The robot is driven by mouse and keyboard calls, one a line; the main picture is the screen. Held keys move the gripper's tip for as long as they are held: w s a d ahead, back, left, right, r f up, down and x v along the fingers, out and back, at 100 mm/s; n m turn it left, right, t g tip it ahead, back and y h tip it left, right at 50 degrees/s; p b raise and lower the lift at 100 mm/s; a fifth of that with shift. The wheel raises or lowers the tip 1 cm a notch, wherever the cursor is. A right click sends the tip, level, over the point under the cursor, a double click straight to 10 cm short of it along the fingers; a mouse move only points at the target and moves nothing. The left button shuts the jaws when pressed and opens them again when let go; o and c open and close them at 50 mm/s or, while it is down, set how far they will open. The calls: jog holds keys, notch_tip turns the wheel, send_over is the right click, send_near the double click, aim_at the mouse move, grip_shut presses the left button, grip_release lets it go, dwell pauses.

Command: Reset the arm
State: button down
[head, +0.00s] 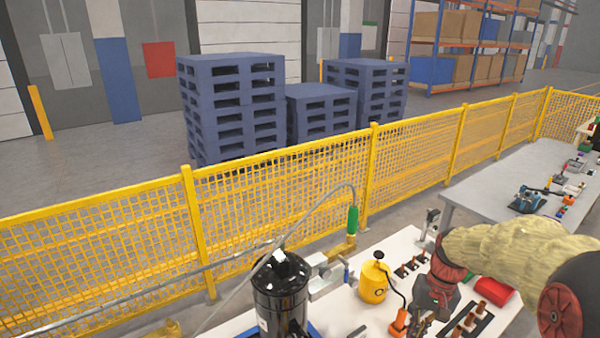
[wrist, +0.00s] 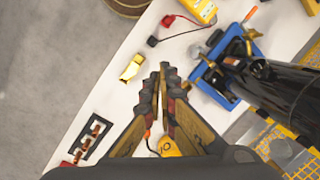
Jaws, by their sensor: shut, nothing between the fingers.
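My arm, in a tan quilted cover, reaches in from the right of the head view. My gripper (head: 418,328) is low over the white table, right of the black compressor (head: 282,298) and near the yellow bottle-like container (head: 373,284). In the wrist view my gripper (wrist: 160,76) is shut, with its ridged fingers together and nothing held between them. The compressor (wrist: 295,95) also shows there at the right, on a blue base (wrist: 213,88). Part of a yellow item (wrist: 168,147) shows behind the fingers. The fingertips are hard to make out in the head view.
The white table (head: 402,243) holds black strips with copper fittings (head: 480,310), a red cylinder (head: 492,289) and a green-handled hose (head: 353,219). A brass piece (wrist: 132,67) and yellow meter (wrist: 203,10) show in the wrist view. A yellow mesh fence (head: 280,205) runs behind.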

jog(key=s+a+r+n+t+h+b, duration=0.1)
jog(key=s+a+r+t+b, duration=0.2)
jog(key=s, duration=0.6)
jog(key=s+a+r+n+t+b, duration=0.2)
jog(key=s+a+r, duration=0.3)
jog(key=s, duration=0.4)
jog(key=shift+a+t+h+b, duration=0.45)
jog(key=shift+t+b, duration=0.15)
jog(key=shift+t, duration=0.2)
